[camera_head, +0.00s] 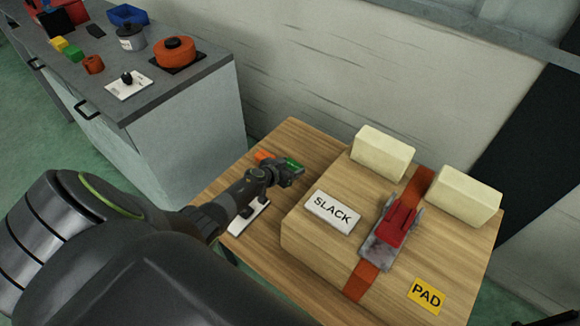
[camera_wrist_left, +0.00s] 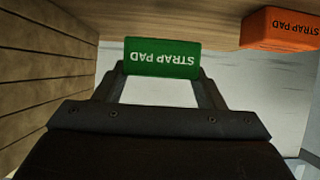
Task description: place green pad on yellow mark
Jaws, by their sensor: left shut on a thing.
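The green strap pad (camera_head: 293,163) is held between the fingers of my left gripper (camera_head: 287,174), at the left side of the large wooden box. In the left wrist view the green pad (camera_wrist_left: 162,58) spans the two fingertips, with its lettering upside down. The yellow mark (camera_head: 427,296), lettered PAD, lies on the box top near its front right corner, right of the red strap. Nothing rests on the mark. My left gripper is well to the left of and behind the mark. My right gripper does not show clearly.
An orange strap pad (camera_head: 264,156) lies beside the gripper; it also shows in the left wrist view (camera_wrist_left: 282,28). A ratchet (camera_head: 392,236) on a red strap (camera_head: 362,282), a SLACK plate (camera_head: 333,213) and two cream blocks (camera_head: 383,153) (camera_head: 463,194) occupy the box top (camera_head: 310,240).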

